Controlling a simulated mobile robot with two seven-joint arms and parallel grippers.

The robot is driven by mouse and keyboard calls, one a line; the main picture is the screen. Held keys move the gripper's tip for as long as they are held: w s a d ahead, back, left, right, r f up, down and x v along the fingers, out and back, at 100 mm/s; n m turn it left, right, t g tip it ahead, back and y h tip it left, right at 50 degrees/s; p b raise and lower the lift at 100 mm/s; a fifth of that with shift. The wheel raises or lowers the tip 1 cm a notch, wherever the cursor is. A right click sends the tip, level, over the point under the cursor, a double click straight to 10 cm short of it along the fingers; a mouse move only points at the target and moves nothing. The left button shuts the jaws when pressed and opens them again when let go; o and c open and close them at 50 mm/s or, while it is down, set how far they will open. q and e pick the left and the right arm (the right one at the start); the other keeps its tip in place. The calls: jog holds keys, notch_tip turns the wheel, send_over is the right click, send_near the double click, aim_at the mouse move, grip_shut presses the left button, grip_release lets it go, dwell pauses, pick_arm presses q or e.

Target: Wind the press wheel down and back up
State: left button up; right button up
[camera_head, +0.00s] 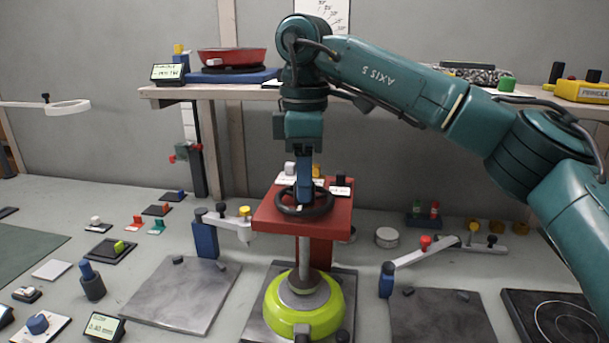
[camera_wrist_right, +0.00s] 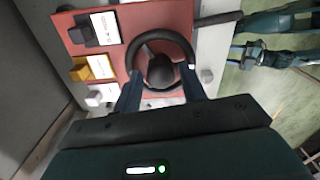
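The press has a red head (camera_head: 266,216) with a dark handwheel (camera_head: 325,211) on top. A grey column runs down from the head to a lime-green round body (camera_head: 335,310). My right gripper (camera_head: 303,203) points straight down at the wheel. In the right wrist view its two fingers (camera_wrist_right: 161,77) are apart, one on each side of the wheel's dark hub (camera_wrist_right: 162,70), close to the rim. I cannot tell whether they touch it. Teal parts at the right of the wrist view look like my left arm; its gripper is too small to read.
Labelled white, yellow and black knobs (camera_wrist_right: 80,68) sit beside the wheel on the red head. A shelf above carries a red pan (camera_head: 232,56). Grey plates (camera_head: 183,296) and jointed arms flank the press. Small tools crowd the bench's left side.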

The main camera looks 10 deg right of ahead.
jog(key=shift+o, duration=1)
jog(key=shift+r, duration=0.1)
pick_arm(q)
jog(key=r+p, duration=0.1)
jog(key=p, duration=0.2)
jog(key=shift+d+r+m, duration=0.1)
jog(key=shift+r+m, duration=0.1)
jog(key=shift+m, duration=0.1)
pick_arm(e)
notch_tip(320, 180, up, 13)
jog(key=shift+w, duration=0.1)
